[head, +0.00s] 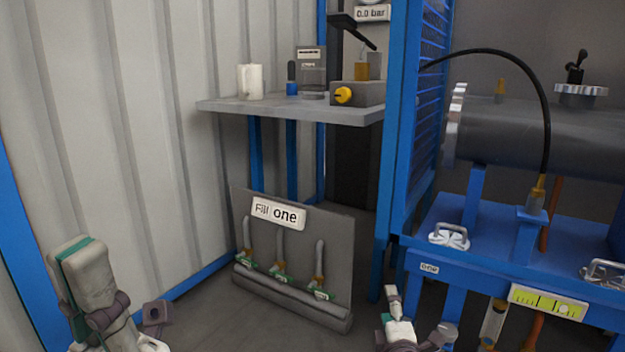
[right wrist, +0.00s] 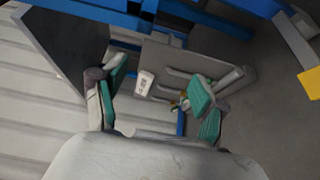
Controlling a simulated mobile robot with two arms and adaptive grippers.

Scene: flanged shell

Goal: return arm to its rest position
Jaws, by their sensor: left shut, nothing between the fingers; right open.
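My left gripper (head: 82,262) stands at the lower left of the head view, pointing up, with a grey finger and teal pad showing. It is shut and empty, away from the shelf and wall. My right gripper (head: 414,318) shows only in part at the bottom edge of the head view, in front of the blue frame. In the right wrist view its teal-padded fingers (right wrist: 160,92) are spread apart with nothing held between them. Beyond them shows the grey panel with its label and valves. The rest of both arms is mostly hidden.
Below stands the "Fill one" panel (head: 300,240) with several valves. A blue frame (head: 480,262) carries a flanged shell (head: 530,130) and a black hose (head: 530,75).

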